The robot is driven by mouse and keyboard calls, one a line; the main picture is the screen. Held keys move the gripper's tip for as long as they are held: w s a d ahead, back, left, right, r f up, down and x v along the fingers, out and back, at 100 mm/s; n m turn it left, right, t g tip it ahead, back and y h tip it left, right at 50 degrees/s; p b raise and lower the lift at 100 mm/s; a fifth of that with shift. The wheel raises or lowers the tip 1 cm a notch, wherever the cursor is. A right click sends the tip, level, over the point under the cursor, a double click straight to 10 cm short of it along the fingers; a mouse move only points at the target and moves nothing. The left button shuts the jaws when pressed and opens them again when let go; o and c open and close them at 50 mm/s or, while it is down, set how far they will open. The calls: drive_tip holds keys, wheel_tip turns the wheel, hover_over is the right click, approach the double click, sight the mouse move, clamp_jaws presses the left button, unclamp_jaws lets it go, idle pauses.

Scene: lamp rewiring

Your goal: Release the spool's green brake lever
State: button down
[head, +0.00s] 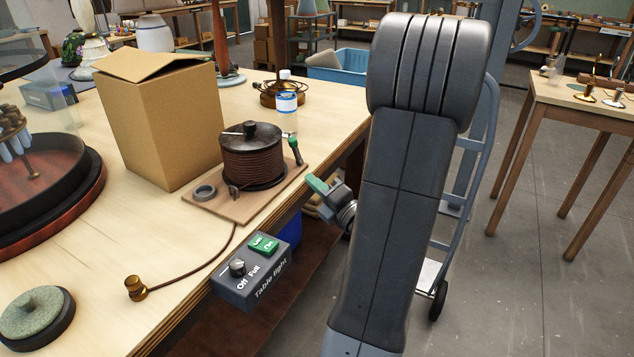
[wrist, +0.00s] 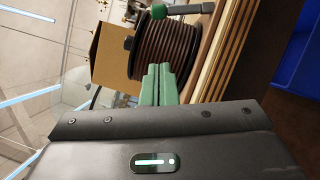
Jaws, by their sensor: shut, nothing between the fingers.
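The spool (head: 252,155), wound with brown cord, stands upright on a wooden board (head: 284,187) near the table's right edge. Its green brake lever (head: 293,146) stands at the spool's right side in the head view. My gripper (head: 316,184) is shut and empty, just off the table edge, to the right of and below the lever in that picture. In the wrist view the spool (wrist: 165,48) lies past my closed green fingertips (wrist: 158,72), and the lever (wrist: 182,14) shows at the top. A gap shows between the fingertips and the lever.
A cardboard box (head: 158,120) stands left of the spool, and a bottle (head: 287,103) behind it. A grey ring (head: 204,192) lies on the board. The table light control box (head: 250,270) is at the front edge. A brown cord runs to a brass plug (head: 136,288).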

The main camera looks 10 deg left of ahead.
sight(291, 144)
drive_tip(key=x, duration=0.3)
drive_tip(key=w+d+x, duration=0.1)
drive_tip(key=x, duration=0.5)
drive_tip(key=shift+w+r, duration=0.35)
drive_tip(key=shift+r, duration=0.1)
drive_tip(key=shift+w+r, duration=0.2)
drive_tip(key=shift+w, duration=0.25)
drive_tip(key=shift+r, duration=0.1)
drive_tip(key=shift+w+d+r+m+p, duration=0.15)
drive_tip(key=shift+m+p, duration=0.15)
drive_tip(key=shift+p, duration=0.5)
drive_tip(key=shift+w+r+h+p, duration=0.1)
drive_tip(key=shift+h+p, duration=0.2)
drive_tip(key=shift+p, duration=0.25)
drive_tip(key=w+d+r+m+g+h+p, duration=0.1)
drive_tip(key=w+m+p, duration=0.4)
drive_tip(key=p, duration=1.2)
drive_tip(key=shift+w+d+r+m+g+h, duration=0.3)
drive_tip(key=shift+d+m+h, duration=0.15)
drive_tip(key=shift+m, duration=0.35)
